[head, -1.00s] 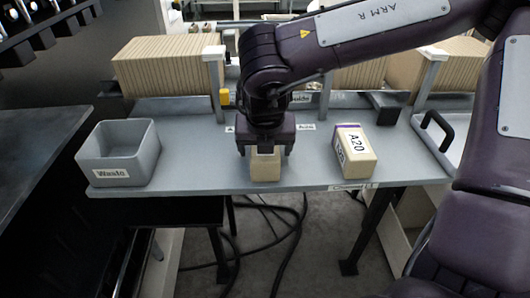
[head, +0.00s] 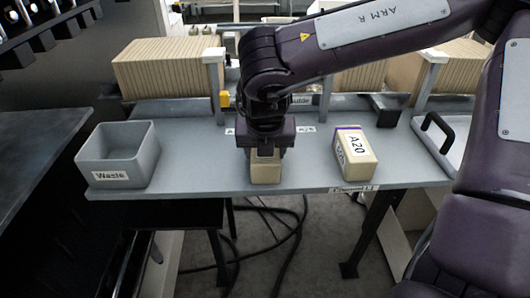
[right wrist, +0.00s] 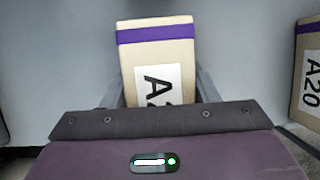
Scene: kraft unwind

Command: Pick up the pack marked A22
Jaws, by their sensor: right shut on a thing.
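A tan pack (head: 266,173) stands near the front edge of the grey table, under my right gripper (head: 266,155). In the right wrist view this pack (right wrist: 157,58) has a purple band and a white label. The label reads "A2"; its last character is hidden behind the gripper body. My right gripper (right wrist: 160,98) is shut on this pack, one finger at each side. A second tan pack (head: 356,155), labelled A20, lies apart to the right; it also shows at the right edge of the right wrist view (right wrist: 309,80). My left gripper is out of view.
A grey bin (head: 118,155) marked Waste stands at the table's left end. A grey tray (head: 440,143) with a black handle is at the right. Rows of brown packs (head: 165,70) line the back. The table (head: 205,165) is clear between bin and held pack.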

